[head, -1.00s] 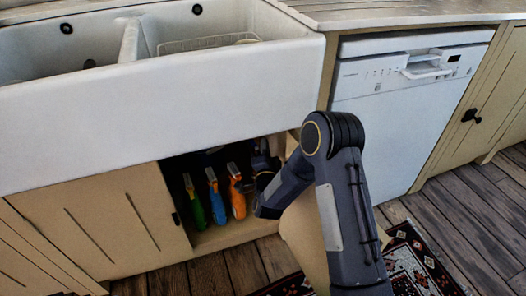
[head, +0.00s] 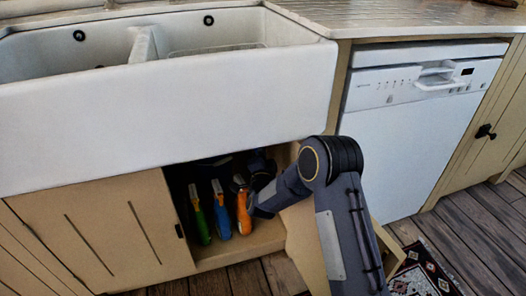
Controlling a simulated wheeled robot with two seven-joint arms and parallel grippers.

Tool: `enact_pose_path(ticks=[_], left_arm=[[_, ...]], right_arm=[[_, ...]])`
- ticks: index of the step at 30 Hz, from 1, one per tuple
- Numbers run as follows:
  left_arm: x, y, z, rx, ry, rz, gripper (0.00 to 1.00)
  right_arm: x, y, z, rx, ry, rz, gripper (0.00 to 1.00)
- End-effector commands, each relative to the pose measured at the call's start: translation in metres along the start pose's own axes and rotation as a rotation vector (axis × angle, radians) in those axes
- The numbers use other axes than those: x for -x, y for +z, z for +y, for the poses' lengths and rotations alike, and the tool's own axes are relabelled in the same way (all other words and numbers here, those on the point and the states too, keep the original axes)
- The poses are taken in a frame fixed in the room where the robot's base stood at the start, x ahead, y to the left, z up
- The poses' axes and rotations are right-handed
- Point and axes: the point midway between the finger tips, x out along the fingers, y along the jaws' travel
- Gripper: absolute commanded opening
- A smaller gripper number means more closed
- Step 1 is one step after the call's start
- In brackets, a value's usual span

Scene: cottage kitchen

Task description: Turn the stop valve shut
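The stop valve cannot be made out in the head view. The cupboard under the sink stands open, and its dark inside (head: 185,176) is only partly visible. My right arm comes in from the lower right, bends at an elbow in front of the open cupboard door (head: 303,238), and its far end goes into the opening beside an orange bottle. Dark shapes show at that end, but the fingers of my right gripper cannot be made out in the shadow. My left gripper is out of view.
Green (head: 199,220), blue (head: 221,212) and orange (head: 243,213) bottles stand at the cupboard's front, close to my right arm's end. The white sink (head: 165,115) overhangs the opening. A dishwasher (head: 410,140) stands to the right, with a patterned rug (head: 425,270) on the floor.

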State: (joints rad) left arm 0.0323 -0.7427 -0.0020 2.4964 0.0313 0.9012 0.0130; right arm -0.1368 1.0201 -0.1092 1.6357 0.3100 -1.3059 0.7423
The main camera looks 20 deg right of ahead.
Motion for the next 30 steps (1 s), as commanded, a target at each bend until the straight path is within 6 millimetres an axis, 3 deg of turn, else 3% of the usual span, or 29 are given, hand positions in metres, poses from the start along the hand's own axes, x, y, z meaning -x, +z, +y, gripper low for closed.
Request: enact_pose_path(ticks=[22, 30], left_arm=[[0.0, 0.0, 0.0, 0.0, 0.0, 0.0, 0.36], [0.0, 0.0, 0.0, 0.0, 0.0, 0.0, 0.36]], right_arm=[[0.004, 0.009, -0.001, 0.114, -0.039, -0.003, 0.0], [0.007, 0.02, -0.001, 0.245, -0.086, -0.004, 0.0]])
